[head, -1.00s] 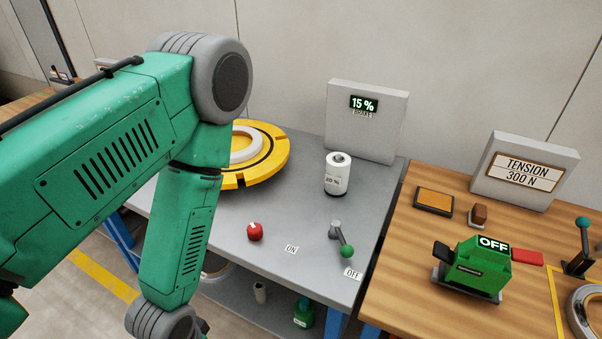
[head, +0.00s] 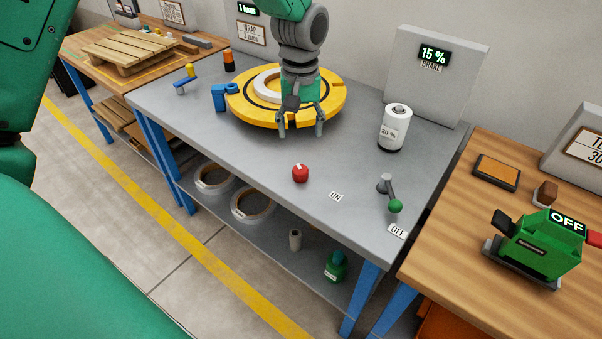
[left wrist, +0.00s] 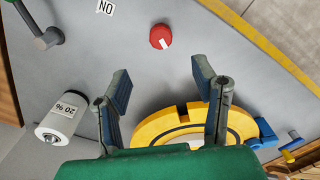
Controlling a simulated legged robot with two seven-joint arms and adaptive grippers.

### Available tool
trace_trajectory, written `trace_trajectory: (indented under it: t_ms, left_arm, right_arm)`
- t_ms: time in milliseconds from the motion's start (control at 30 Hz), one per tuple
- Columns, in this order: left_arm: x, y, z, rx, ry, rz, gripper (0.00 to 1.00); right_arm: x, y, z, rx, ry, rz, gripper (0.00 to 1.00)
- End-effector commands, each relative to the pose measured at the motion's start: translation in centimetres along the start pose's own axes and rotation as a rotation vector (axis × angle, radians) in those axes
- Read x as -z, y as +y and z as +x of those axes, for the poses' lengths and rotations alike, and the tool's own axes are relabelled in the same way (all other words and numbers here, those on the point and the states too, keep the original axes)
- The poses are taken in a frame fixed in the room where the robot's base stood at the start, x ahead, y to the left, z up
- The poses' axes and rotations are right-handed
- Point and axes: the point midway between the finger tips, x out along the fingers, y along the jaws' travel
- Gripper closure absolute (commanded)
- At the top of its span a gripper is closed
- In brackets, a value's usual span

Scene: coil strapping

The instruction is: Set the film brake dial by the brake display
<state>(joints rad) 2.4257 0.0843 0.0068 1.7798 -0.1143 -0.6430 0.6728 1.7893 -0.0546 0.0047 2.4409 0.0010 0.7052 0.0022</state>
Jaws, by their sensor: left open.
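The brake display (head: 434,56) on a grey panel at the back right of the grey bench reads 15 %. A white cylinder (head: 396,124) with a "20 %" label stands upright in front of it; it also shows in the left wrist view (left wrist: 59,122). A red round knob (head: 300,173) with a white mark sits near the bench's front; it shows in the left wrist view (left wrist: 162,37). I cannot tell which of these is the brake dial. My left gripper (head: 301,128) is open and empty, pointing down in front of the yellow turntable, behind the knob and apart from it.
The yellow turntable (head: 244,109) carries a pale ring. A green-tipped lever (head: 391,195) stands near the "OFF" label, right of the "ON" label (head: 336,196). A blue bracket (head: 220,98) is beside the turntable. A wooden table (head: 440,210) with a green tool adjoins on the right.

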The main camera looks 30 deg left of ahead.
Motion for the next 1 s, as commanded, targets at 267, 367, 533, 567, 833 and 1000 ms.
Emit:
trace_trajectory:
  t_ms: [267, 367, 533, 567, 833, 1000]
  left_arm:
    - [-0.2, -0.1, 5.8, 0.003, -0.006, 0.002, 0.47]
    - [-0.2, -0.1, 8.0, 0.002, -0.005, 0.002, 0.47]
    - [-0.2, -0.1, 10.9, 0.001, -0.003, 0.003, 0.47]
    - [-0.2, -0.1, 11.3, 0.001, -0.003, 0.003, 0.47]
    - [-0.2, -0.1, 13.1, 0.000, -0.001, 0.003, 0.47]
    - [-0.1, -0.1, 13.1, 0.000, -0.001, 0.003, 0.47]
  right_arm:
    - [-0.1, 0.0, 1.1, 0.000, 0.000, 0.000, 0.47]
    - [-0.1, 0.0, 1.5, 0.000, 0.000, 0.000, 0.47]
    - [-0.1, 0.0, 2.0, 0.000, 0.000, 0.000, 0.47]
    - [-0.1, 0.0, 2.1, 0.000, 0.000, 0.000, 0.47]
    - [-0.1, 0.0, 2.3, 0.000, 0.000, 0.000, 0.47]
    - [-0.1, 0.0, 2.3, 0.000, 0.000, 0.000, 0.47]
